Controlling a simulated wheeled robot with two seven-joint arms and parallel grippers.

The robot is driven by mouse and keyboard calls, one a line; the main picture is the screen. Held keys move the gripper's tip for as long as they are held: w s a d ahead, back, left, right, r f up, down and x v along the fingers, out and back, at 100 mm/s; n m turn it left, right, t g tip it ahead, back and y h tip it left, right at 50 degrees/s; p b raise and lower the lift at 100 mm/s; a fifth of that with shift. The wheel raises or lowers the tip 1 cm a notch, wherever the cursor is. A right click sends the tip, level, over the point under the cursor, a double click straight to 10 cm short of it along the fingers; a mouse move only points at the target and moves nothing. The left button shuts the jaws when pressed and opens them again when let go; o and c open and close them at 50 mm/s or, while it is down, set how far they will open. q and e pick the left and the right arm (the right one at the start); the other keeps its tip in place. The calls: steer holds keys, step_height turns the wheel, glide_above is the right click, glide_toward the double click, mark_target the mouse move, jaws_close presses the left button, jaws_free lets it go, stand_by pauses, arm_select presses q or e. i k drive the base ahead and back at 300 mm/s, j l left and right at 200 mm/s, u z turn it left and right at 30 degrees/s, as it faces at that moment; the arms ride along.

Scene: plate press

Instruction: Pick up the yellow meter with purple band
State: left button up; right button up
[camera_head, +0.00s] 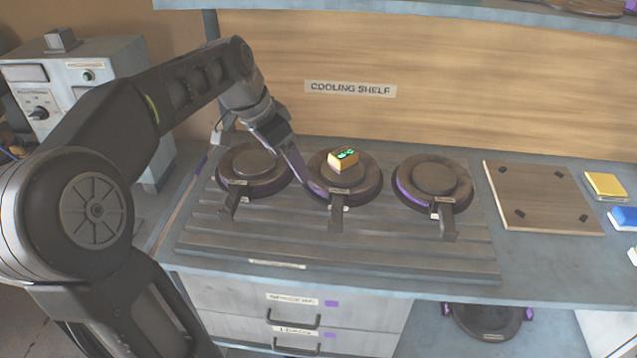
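The yellow meter (343,160) is a small block with a lit green display on top and a pinkish-purple strip low on its near side. It sits on the middle round dark plate (370,186), near the plate's centre. My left gripper (303,178) reaches in from the left and points down at the left rim of that plate, to the left of the meter and apart from it. I see its fingers edge-on, so their opening is hidden. My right gripper is out of view.
Similar handled plates stand at left (235,180) and right (408,190) on the slatted cooling shelf (410,255). A wooden board (545,195) lies at right, beside a yellow block (605,185) and a blue block (624,216). Drawers (230,296) sit below. A control box (75,75) stands at far left.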

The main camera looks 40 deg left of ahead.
mark_target(344, 159)
steer(key=k, duration=1)
